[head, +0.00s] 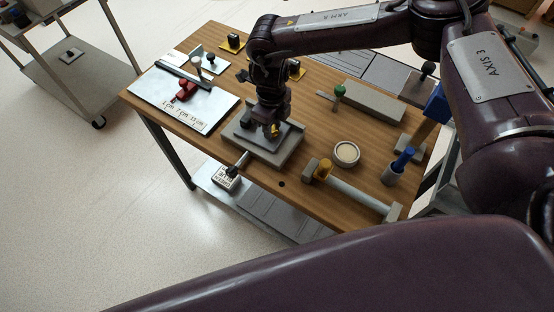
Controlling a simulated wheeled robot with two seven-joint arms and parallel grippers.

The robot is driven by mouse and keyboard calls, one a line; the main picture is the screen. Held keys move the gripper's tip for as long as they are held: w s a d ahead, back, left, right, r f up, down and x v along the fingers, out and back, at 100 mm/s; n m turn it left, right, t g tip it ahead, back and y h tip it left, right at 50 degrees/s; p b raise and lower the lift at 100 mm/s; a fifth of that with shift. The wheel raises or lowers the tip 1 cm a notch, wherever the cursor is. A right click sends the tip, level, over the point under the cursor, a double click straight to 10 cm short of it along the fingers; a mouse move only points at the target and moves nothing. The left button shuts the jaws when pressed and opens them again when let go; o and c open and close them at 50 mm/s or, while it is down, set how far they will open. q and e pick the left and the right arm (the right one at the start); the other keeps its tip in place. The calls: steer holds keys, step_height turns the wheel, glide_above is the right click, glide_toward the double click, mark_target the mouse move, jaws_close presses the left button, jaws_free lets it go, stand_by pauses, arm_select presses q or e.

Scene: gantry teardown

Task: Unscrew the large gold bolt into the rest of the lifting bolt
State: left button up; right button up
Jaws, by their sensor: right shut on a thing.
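My right gripper (273,133) points down over a grey block fixture (262,148) near the middle of the wooden table. It is shut on a small gold piece, the large gold bolt (276,130), of which only a bit shows between the fingers. Whether the bolt is still in its hole is hidden by the gripper. My left gripper is not in view.
A white board with a red clamp (184,92) lies left on the wooden table (312,205). A round cream dish (346,154), a yellow-topped grey bar (350,190), a blue-handled tool in a cup (393,174) and a grey block (374,100) stand right. A trolley (75,68) is far left.

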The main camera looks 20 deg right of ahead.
steer(key=shift+f+n, duration=0.1)
steer(key=shift+n, duration=0.4)
steer(key=o, duration=1.2)
step_height(320, 180, up, 8)
steer(key=shift+f+b, duration=0.1)
steer(key=shift+b, duration=0.7)
steer(key=shift+w+a, duration=0.1)
